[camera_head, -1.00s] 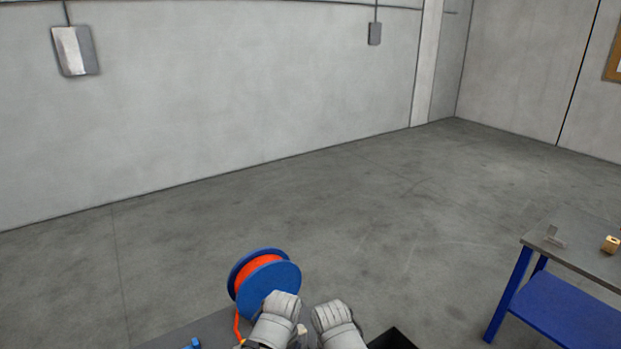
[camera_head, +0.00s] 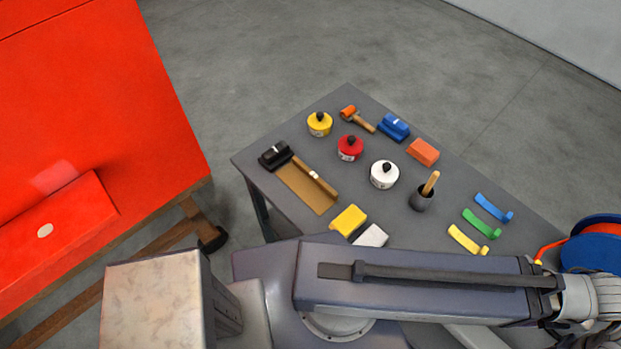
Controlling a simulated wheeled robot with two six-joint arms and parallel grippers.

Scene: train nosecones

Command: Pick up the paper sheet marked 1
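I see no paper sheet marked 1 in this view. A long grey link of my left arm crosses the bottom of the view and ends in a ribbed grey part at the right edge. No gripper fingers show there. My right gripper is not in view.
A grey table (camera_head: 350,100) holds yellow, red and white containers, a black-headed tool (camera_head: 276,155), coloured blocks and curved strips. A blue reel (camera_head: 596,245) with orange line is at the right edge. A large red body (camera_head: 90,90) on wooden supports stands left. Floor behind the table is clear.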

